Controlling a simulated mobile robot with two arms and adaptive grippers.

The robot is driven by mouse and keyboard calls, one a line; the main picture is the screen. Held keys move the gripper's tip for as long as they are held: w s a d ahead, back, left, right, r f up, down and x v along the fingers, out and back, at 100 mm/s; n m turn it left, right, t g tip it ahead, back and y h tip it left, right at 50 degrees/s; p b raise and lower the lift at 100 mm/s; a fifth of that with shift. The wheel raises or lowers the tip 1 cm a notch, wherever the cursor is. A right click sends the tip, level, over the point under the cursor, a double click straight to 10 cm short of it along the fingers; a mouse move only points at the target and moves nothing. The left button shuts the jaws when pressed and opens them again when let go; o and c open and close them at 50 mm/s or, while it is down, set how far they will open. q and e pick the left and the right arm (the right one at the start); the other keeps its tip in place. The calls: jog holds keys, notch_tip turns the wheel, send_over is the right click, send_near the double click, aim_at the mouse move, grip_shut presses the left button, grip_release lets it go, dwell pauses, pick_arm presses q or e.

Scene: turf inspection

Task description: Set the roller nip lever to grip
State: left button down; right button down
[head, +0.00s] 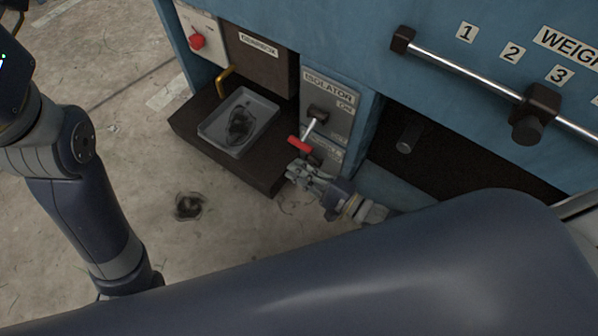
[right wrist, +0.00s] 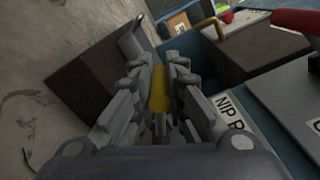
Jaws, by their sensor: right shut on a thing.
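My right gripper (head: 300,172) is low at the machine front, just below the isolator lever's red handle. In the right wrist view its fingers (right wrist: 160,90) are closed around a yellow grip, apparently the roller nip lever's handle (right wrist: 160,92). A white label reading "NIP R" (right wrist: 231,113), cut off by the fingers, is on the panel beside it. The lever's shaft and its set position are hidden by the fingers. In the head view the yellow grip is hidden by the gripper. My left arm comes in at the left; its gripper is out of sight.
The isolator lever's red handle (head: 300,145) is close above my right gripper. A grey tray (head: 262,108) sits on a dark ledge to the left, with a brass handle (head: 225,80) behind it. A red knob (head: 197,41) is farther left. Open floor lies in front.

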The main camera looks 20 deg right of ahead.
jog(key=shift+s+r+m, duration=0.1)
jog(key=shift+r+m, duration=0.1)
jog(key=shift+m, duration=0.1)
jog(key=c, duration=1.6)
grip_release()
jog(key=shift+o, duration=0.2)
jog(key=shift+s+d, duration=0.15)
jog(key=shift+d, duration=0.05)
jog(key=v, duration=1.1)
jog(key=shift+s, duration=0.2)
jog(key=shift+d, duration=0.15)
